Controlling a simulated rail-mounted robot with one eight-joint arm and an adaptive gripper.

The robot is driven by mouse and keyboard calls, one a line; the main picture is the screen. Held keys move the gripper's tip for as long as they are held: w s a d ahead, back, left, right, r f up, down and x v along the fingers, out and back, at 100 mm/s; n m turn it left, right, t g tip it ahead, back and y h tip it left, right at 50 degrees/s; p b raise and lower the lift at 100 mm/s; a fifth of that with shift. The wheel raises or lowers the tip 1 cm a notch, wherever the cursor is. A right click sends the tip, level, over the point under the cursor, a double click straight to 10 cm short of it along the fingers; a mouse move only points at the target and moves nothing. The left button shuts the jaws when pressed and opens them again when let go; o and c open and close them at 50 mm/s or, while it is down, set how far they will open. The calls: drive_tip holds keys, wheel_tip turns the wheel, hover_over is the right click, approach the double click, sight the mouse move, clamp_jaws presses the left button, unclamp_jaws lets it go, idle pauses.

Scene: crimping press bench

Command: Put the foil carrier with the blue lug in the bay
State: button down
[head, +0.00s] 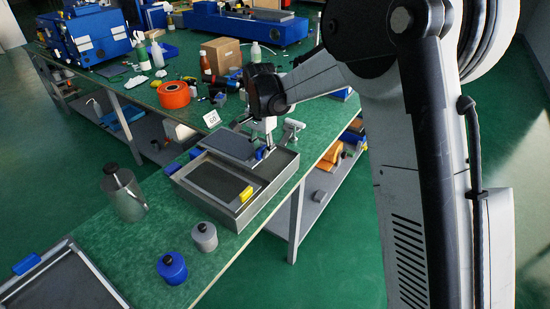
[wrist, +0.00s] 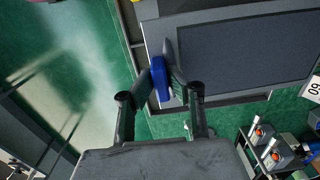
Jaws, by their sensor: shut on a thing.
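My gripper (head: 264,146) is shut on the blue lug (wrist: 159,79) at the edge of a flat foil carrier (head: 230,144). In the wrist view the carrier's dark panel (wrist: 245,50) with its pale frame extends to the right of the fingers. The carrier lies level over the back part of a grey walled tray (head: 225,219). I cannot tell whether it rests there or hangs slightly above. A yellow lug (head: 246,194) sits at the right of the tray's front part, beside a dark flat panel (head: 213,179). The gripper partly hides the blue lug in the head view.
Another tray (head: 95,272) with a blue lug (head: 27,264) is at lower left.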

hover_over(279, 167)
wheel_tip(279, 167, down, 4)
drive_tip(key=shift+a+f, duration=0.1)
drive_tip(key=shift+f, duration=2.05)
drive_tip(key=c, duration=2)
unclamp_jaws()
